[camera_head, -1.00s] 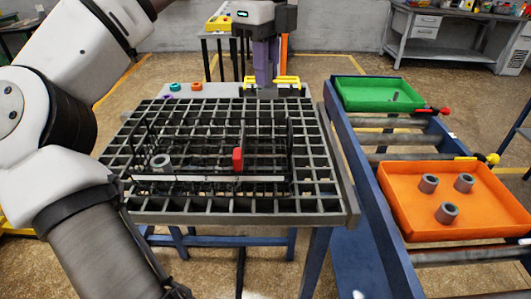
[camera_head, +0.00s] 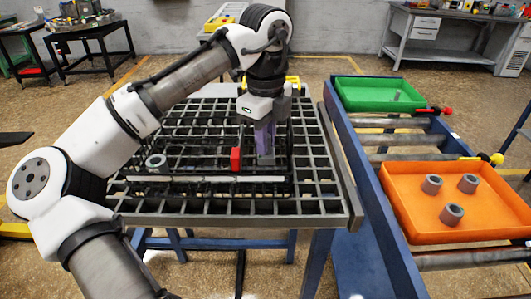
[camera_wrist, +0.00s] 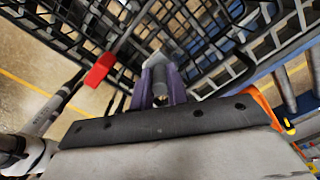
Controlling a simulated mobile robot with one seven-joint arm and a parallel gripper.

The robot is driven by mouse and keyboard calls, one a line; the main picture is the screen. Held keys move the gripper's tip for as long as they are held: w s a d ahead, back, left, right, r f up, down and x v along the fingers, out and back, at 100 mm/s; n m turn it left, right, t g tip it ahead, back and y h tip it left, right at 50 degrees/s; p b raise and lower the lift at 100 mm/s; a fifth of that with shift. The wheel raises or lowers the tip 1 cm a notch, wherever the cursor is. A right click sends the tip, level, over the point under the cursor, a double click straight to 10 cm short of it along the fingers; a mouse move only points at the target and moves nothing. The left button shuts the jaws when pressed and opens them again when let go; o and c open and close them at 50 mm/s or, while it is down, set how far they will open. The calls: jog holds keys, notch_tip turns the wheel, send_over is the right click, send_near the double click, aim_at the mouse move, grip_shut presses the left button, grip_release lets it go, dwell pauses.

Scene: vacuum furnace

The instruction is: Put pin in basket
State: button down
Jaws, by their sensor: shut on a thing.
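My gripper (camera_head: 265,141) has purple fingers and points down over the right part of the basket, just right of a red block. The fingers are shut on a grey pin (camera_head: 266,160). In the wrist view the pin (camera_wrist: 166,60) shows between the purple fingers (camera_wrist: 160,82). The dark wire basket (camera_head: 205,179) stands on a coarse grey grate table. I cannot tell whether the pin touches the basket floor. A grey ring (camera_head: 156,163) lies in the basket's left part.
The red block (camera_head: 235,159) stands upright near the basket's middle, close to my fingers. Right of the grate (camera_head: 320,203), a roller stand carries a green tray (camera_head: 365,95) with a small grey pin (camera_head: 396,95) and an orange tray (camera_head: 410,224) with three grey bushings.

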jog(key=shift+f, duration=1.95)
jog(key=shift+f, duration=0.15)
jog(key=c, duration=1.4)
grip_release()
jog(key=shift+o, duration=0.2)
notch_tip(320, 180, up, 12)
jog(key=shift+r, duration=0.15)
